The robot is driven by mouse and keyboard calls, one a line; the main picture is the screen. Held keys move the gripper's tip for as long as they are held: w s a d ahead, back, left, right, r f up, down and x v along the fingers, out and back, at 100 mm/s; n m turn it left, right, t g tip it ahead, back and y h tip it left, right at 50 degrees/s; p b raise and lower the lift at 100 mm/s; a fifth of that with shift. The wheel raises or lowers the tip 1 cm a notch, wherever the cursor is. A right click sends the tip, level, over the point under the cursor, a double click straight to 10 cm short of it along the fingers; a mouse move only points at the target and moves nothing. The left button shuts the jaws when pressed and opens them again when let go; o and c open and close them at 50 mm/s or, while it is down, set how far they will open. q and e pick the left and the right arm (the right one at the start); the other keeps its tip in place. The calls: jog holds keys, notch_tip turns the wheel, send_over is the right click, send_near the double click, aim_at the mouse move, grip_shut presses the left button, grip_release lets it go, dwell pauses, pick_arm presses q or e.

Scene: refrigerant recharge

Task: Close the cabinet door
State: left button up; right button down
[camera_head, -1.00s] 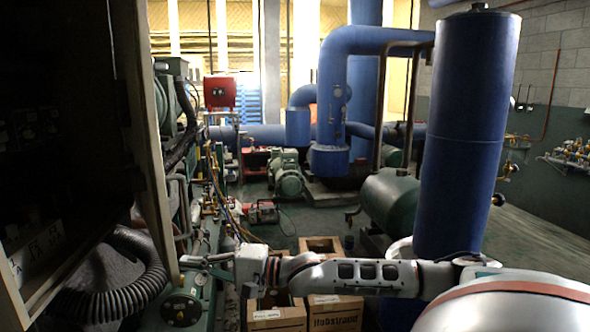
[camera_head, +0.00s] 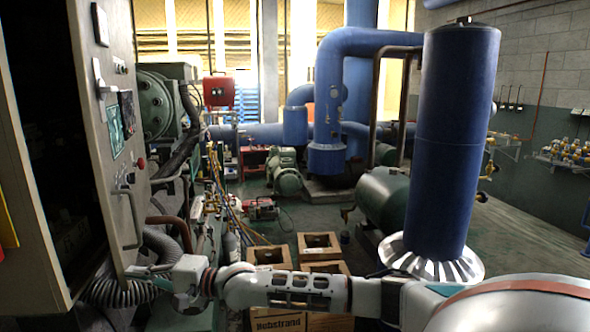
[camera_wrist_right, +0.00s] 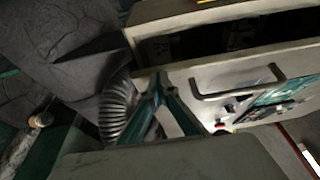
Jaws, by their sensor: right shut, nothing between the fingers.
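The cabinet door (camera_head: 112,165) is a grey panel at the left of the head view. It stands partly open, its outer face with the handle (camera_head: 132,215) showing. The cabinet (camera_head: 32,190) lies to its left with a dark gap between. My right gripper (camera_head: 135,270) is shut and empty at the door's lower edge; I cannot tell for sure if it touches. The wrist view shows the door (camera_wrist_right: 205,82), its handle (camera_wrist_right: 240,84) and the gripper (camera_wrist_right: 158,82) near the door's edge, with the dark cabinet opening above. My left gripper is not in view.
A ribbed black hose (camera_head: 118,292) runs below the door, close to my gripper. Green machinery (camera_head: 155,105) stands behind the door. Floor at the right (camera_head: 530,245) is clear.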

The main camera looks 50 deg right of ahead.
jog(key=w+a+p, duration=0.1)
jog(key=w+a, duration=0.1)
jog(key=a, duration=0.4)
jog(key=shift+w+p, duration=0.2)
jog(key=shift+p, duration=0.1)
jog(key=shift+f, duration=0.1)
dwell(0.6)
